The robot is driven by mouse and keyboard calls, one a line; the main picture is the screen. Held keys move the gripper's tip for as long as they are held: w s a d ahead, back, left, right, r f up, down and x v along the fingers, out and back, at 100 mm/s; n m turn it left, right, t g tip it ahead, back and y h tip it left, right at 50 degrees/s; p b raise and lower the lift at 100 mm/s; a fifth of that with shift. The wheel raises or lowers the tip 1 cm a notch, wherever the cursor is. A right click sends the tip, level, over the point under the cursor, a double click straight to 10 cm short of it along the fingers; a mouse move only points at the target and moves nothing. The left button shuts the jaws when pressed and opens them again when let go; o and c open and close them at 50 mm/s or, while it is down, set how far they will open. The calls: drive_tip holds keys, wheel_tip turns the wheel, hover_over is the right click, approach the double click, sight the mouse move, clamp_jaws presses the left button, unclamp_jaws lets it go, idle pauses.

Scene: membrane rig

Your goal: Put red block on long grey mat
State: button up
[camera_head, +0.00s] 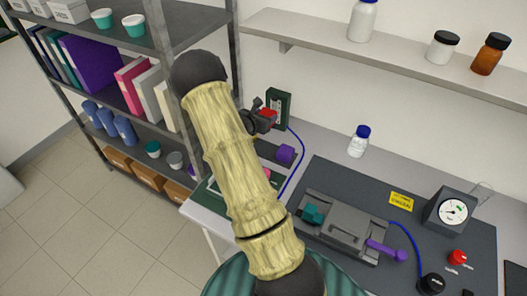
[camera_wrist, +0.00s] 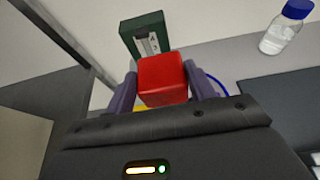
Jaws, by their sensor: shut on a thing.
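The red block (camera_wrist: 162,80) is between the two purple-grey fingers of my gripper (camera_wrist: 160,88) in the wrist view, and the gripper is shut on it. In the head view the red block (camera_head: 267,114) shows small beside my dark gripper (camera_head: 260,118), held up above the bench in front of a dark green box. A dark grey mat (camera_head: 268,152) lies partly hidden behind my arm, with a purple block (camera_head: 285,154) on or beside it. I cannot tell for certain that this is the long grey mat.
A dark board (camera_head: 330,180) carries a grey clamp rig (camera_head: 345,226) with a purple handle and a gauge (camera_head: 452,211). A blue-capped bottle (camera_head: 359,141) stands behind it. A blue cable (camera_head: 296,165) crosses the bench. A shelf unit (camera_head: 160,70) stands left, and a wall shelf (camera_head: 400,58) hangs above.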

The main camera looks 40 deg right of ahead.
drive_tip(key=b, duration=0.5)
hover_over(264, 153)
wheel_tip(264, 153, down, 6)
drive_tip(key=shift+a+r, duration=0.1)
drive_tip(key=shift+r, duration=0.1)
drive_tip(key=shift+f+p, duration=0.95)
drive_tip(key=shift+f, duration=1.9)
drive_tip(key=shift+f+p, duration=0.7)
drive_tip(key=shift+f, duration=1.4)
drive_tip(key=o, duration=1.1)
drive_tip(key=shift+f, duration=0.1)
